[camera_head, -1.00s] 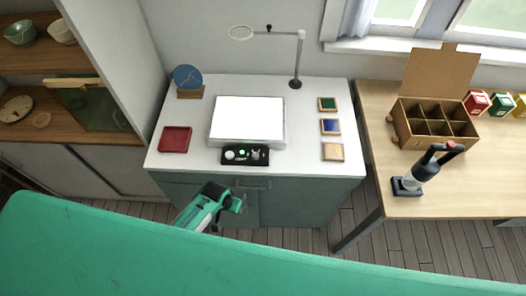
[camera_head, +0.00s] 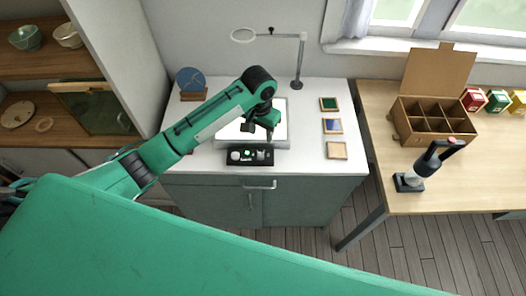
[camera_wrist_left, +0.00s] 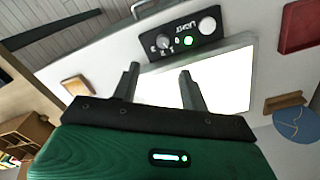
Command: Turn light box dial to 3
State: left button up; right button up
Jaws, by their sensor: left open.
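The light box (camera_head: 283,112) stands on the white cabinet top with its panel lit white; it also fills the middle of the left wrist view (camera_wrist_left: 225,75). Its black control strip (camera_head: 250,162) faces the cabinet's front edge. The strip carries a small dial (camera_wrist_left: 163,42) with numerals beside it, a lit green lamp (camera_wrist_left: 188,41) and a round white button (camera_wrist_left: 207,25). The dial's exact setting is too small to tell. My left gripper (camera_head: 259,132) is open and empty above the light box, behind the strip; its fingers (camera_wrist_left: 159,72) point toward the strip. My right gripper is not in view.
A magnifier lamp (camera_head: 297,84) stands behind the box. Several small framed tiles (camera_head: 337,150) lie at right, and a blue disc on a stand (camera_head: 190,79) at back left. A red tray (camera_wrist_left: 300,25) is mostly hidden by my arm in the head view.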

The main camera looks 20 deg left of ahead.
aim_at(261, 154)
pick_arm(q)
jog(key=f+p, duration=0.1)
jog(key=f, duration=0.3)
jog(key=f+p, duration=0.1)
jog(key=f, duration=0.3)
jog(key=f+p, duration=0.1)
jog(key=f, duration=0.3)
jog(key=shift+w+a+f, duration=0.1)
jog(key=shift+w+f, duration=0.15)
jog(key=shift+f, duration=0.05)
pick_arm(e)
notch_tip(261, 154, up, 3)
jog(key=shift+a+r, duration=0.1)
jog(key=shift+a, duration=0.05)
pick_arm(q)
jog(key=c, duration=0.9)
grip_shut()
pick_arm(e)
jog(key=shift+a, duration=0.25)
